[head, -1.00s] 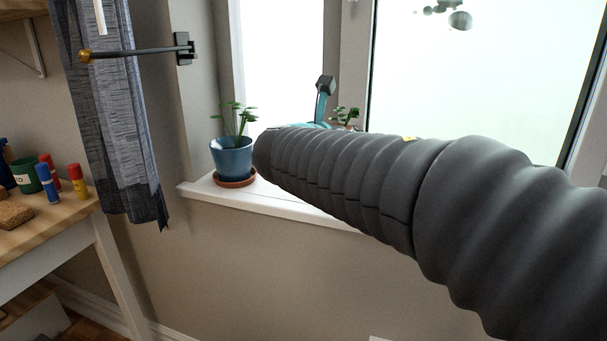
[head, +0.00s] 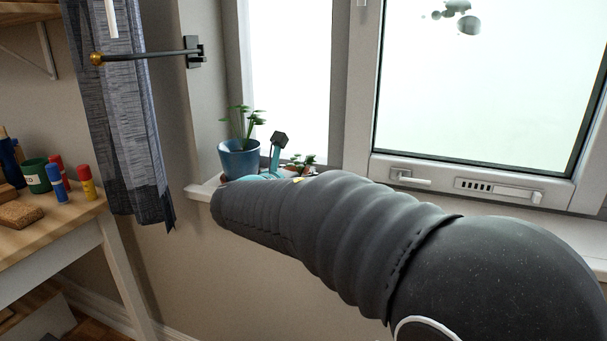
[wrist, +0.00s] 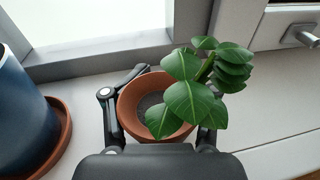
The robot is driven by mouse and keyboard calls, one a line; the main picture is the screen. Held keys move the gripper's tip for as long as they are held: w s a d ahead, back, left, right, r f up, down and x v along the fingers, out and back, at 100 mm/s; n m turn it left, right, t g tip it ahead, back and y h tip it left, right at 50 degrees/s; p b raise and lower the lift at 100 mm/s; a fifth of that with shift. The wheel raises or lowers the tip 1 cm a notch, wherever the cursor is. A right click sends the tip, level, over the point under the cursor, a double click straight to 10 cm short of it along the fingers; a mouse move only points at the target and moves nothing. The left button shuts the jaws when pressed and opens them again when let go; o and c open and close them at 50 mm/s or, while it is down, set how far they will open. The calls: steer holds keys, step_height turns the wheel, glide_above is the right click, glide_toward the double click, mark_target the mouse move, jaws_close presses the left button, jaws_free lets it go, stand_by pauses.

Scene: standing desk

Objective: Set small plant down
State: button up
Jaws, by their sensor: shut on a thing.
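The small plant has thick green leaves (wrist: 188,98) and a terracotta pot (wrist: 130,101) with dark soil. In the wrist view the pot stands upright between the two black fingers of my gripper (wrist: 163,105), which is shut on it. The pot is over the white windowsill (wrist: 268,118); I cannot tell whether its base touches the sill.
A blue pot (head: 240,158) with a taller plant stands on the sill to the left; its terracotta saucer (wrist: 62,135) shows in the wrist view. The window frame and a handle (head: 410,178) are behind and right. A curtain (head: 125,120) hangs left. The sill right of the small plant looks clear.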

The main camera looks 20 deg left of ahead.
steer(key=shift+f, duration=0.15)
steer(key=o, duration=1.5)
steer(key=shift+c, duration=0.2)
steer(key=shift+s, duration=0.2)
steer(key=v, duration=1.1)
steer(key=shift+s+r, duration=0.25)
steer(key=shift+s, duration=0.05)
steer(key=shift+a, duration=0.1)
